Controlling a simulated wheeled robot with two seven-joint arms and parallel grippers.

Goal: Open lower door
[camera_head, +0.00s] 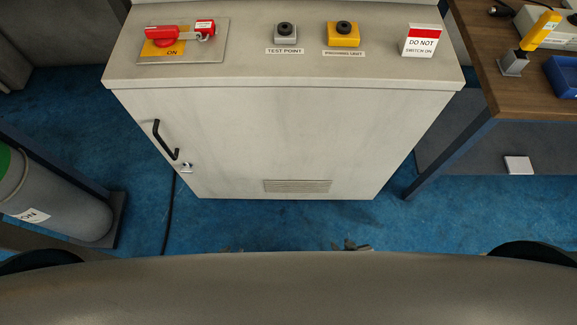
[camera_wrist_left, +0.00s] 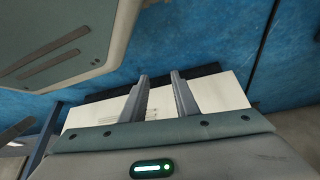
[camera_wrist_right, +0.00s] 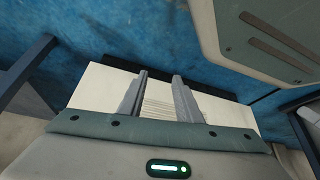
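The lower door (camera_head: 270,140) is the pale grey front of the cabinet and looks shut. A black bar handle (camera_head: 165,140) is at its left side, with a small metal lock piece (camera_head: 186,168) just below. My left gripper (camera_wrist_left: 160,76) and right gripper (camera_wrist_right: 159,75) are open and empty, with a gap between their fingers. In the head view only the fingertips of the left gripper (camera_head: 232,249) and right gripper (camera_head: 350,245) show above my body's edge. Both are in front of the door, apart from it and from the handle.
The cabinet top (camera_head: 245,60) carries a red switch (camera_head: 170,38), two buttons and a warning sign (camera_head: 421,41). A gas cylinder (camera_head: 50,205) stands at the left, near a dark cable (camera_head: 169,215). A workbench (camera_head: 490,60) is at the right. Blue floor lies before the cabinet.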

